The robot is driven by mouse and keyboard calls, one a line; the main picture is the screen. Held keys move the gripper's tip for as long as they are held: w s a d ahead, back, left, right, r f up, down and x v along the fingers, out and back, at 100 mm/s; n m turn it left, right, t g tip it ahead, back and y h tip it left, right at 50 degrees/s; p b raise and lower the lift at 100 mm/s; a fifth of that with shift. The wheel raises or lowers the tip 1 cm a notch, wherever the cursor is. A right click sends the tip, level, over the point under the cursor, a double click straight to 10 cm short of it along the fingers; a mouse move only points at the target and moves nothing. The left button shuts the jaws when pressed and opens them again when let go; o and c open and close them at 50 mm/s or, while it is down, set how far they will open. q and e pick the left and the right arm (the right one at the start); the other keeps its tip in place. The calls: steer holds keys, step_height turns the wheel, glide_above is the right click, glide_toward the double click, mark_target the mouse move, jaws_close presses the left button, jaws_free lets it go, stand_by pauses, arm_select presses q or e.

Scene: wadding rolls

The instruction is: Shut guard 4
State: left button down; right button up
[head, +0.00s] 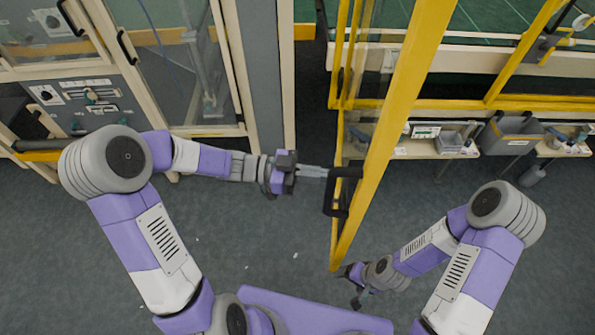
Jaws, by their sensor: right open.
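A yellow-framed guard door (400,95) with a clear panel stands swung open, its near end reaching out over the floor toward me. No number shows on it. Its black handle (329,198) is on the left side of the frame. My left gripper (318,172) reaches in from the left, with its fingertips at the upper part of the handle; I cannot tell whether they touch or grip it. My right gripper (350,286) is open and low, close to the door's near bottom end, with nothing seen between its fingers.
Cream-framed cabinet doors with clear panels (185,65) stand at the left. Behind the yellow door are a yellow rail and a bench (420,148) with a grey bin (510,135). Grey floor (270,235) lies open between my arms, with small white scraps.

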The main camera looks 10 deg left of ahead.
arm_select(q)
steer(key=shift+w+d, duration=0.15)
steer(key=shift+d, duration=1.1)
steer(key=shift+w+d, duration=0.15)
steer(key=shift+d, duration=1.05)
steer(key=shift+d, duration=0.1)
